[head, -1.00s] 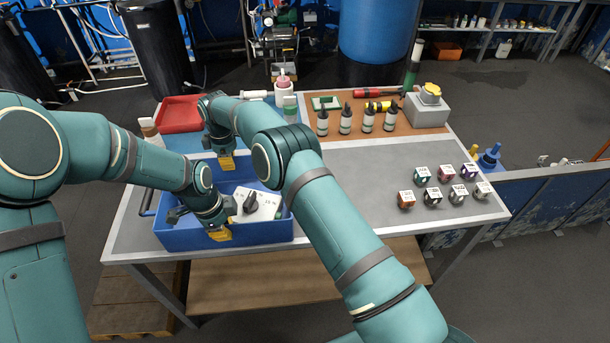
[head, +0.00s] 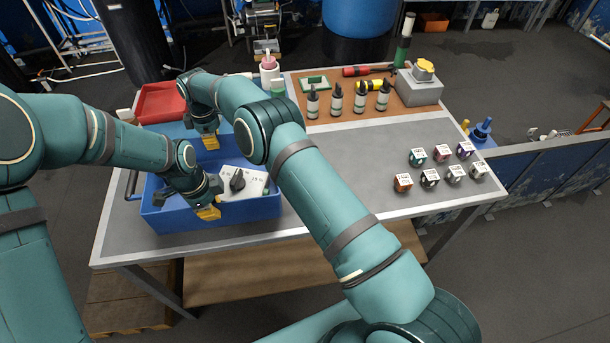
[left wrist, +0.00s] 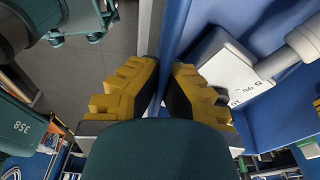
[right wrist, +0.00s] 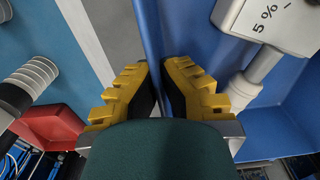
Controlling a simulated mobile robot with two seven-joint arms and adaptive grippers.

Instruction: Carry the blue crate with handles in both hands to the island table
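I cannot tell whether the crate is off the tabletop.
A red tray (head: 160,103) lies behind the crate. Several dropper bottles (head: 336,103) stand on a brown mat, with a grey box with a yellow top (head: 420,87) at right. Several small labelled cubes (head: 430,180) sit at the right. The table middle (head: 350,155) is clear.

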